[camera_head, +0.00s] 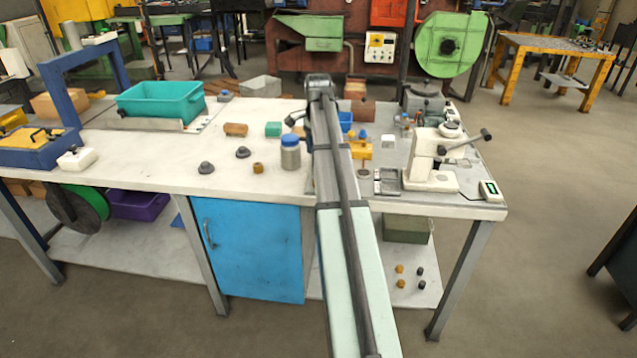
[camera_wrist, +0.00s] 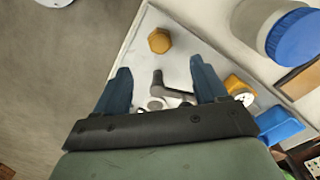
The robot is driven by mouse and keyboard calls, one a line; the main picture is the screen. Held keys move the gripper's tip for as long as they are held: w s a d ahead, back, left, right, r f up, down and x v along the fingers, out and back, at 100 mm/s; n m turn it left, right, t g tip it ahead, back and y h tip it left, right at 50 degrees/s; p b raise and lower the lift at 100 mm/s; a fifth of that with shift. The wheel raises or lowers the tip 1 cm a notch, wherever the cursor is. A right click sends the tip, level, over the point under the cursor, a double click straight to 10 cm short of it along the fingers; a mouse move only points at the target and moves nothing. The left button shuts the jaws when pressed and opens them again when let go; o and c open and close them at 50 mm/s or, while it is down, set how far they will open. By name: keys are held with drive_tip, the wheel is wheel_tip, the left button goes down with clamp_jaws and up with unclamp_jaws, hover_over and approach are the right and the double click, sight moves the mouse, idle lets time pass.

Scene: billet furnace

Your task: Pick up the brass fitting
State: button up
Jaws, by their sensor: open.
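The brass fitting (camera_head: 258,168) is a small golden-brown piece standing on the white bench near its front edge, left of a jar with a blue lid. In the wrist view the fitting (camera_wrist: 159,40) looks six-sided and lies ahead of my gripper, apart from it. My gripper (camera_wrist: 161,72) is open, with its two blue fingers spread and nothing held. A dark grey lever-like part (camera_wrist: 159,84) shows between and below the fingers; I cannot tell its height.
The blue-lidded jar (camera_head: 290,152) stands close to the fitting. A white press (camera_head: 432,160) stands at right.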

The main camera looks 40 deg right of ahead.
drive_tip(key=shift+a+f, duration=0.1)
drive_tip(key=shift+f, duration=4.5)
drive_tip(key=shift+c, duration=0.4)
drive_tip(key=c, duration=1.2)
drive_tip(key=shift+c, duration=0.2)
